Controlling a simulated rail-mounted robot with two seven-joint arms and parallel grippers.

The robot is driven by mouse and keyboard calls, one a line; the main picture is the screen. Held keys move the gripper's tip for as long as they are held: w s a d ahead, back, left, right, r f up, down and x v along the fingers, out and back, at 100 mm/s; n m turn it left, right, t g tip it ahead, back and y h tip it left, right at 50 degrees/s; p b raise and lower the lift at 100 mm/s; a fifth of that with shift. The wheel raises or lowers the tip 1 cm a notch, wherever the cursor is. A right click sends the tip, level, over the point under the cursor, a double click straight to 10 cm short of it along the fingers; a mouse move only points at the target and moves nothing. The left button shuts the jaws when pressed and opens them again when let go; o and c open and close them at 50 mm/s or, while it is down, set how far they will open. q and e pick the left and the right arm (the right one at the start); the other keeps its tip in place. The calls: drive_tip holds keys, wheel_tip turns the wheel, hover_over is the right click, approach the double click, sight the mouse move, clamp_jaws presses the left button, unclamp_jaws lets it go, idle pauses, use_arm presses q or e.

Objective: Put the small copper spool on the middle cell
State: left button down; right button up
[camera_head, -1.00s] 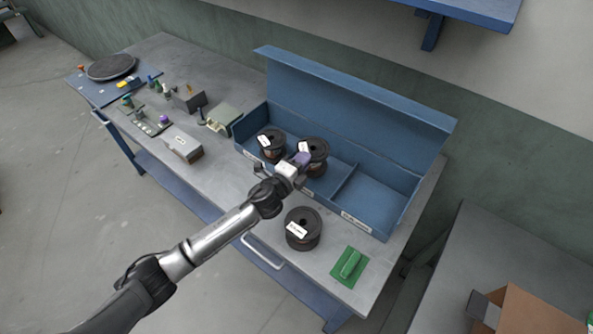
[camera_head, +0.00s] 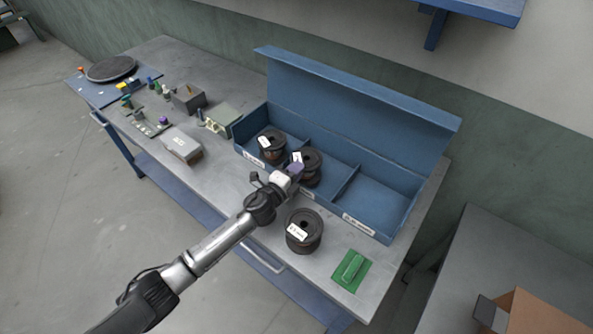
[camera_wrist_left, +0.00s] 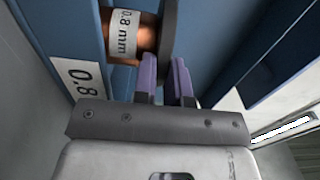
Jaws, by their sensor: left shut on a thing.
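My left gripper (camera_head: 297,168) is shut on the rim of a dark-flanged copper spool (camera_head: 310,167). The spool is at the middle cell of the blue box (camera_head: 402,226), close to its front wall; I cannot tell if it touches the floor. In the left wrist view, a dark flange (camera_wrist_left: 168,28) runs down between the purple fingers (camera_wrist_left: 166,80). Beside it shows copper winding with a "0.8 mm" label (camera_wrist_left: 123,35). Another spool (camera_head: 270,144) stands in the left cell. A larger-looking spool (camera_head: 304,231) stands on the table in front of the box. My right gripper is out of view.
The right cell (camera_head: 375,197) is empty. A divider (camera_head: 346,182) separates it from the middle cell. The raised lid (camera_head: 350,98) stands behind the box. A green pad with a block (camera_head: 351,268) lies at the front right. Grey boxes (camera_head: 183,143) and small parts are at the left.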

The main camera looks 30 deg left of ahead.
use_arm(q)
drive_tip(key=c, duration=1.6)
unclamp_jaws()
drive_tip(key=shift+f, duration=0.15)
drive_tip(key=o, duration=0.4)
drive_tip(key=shift+o, duration=0.2)
drive_tip(key=shift+s+r, duration=0.1)
drive_tip(key=shift+r, duration=0.1)
drive_tip(key=s, duration=0.4)
drive_tip(key=s+a, duration=0.1)
drive_tip(key=s, duration=0.2)
drive_tip(key=s+a+p, duration=0.1)
drive_tip(key=s, duration=0.3)
drive_tip(key=shift+s+a, duration=0.1)
drive_tip(key=shift+s, duration=0.2)
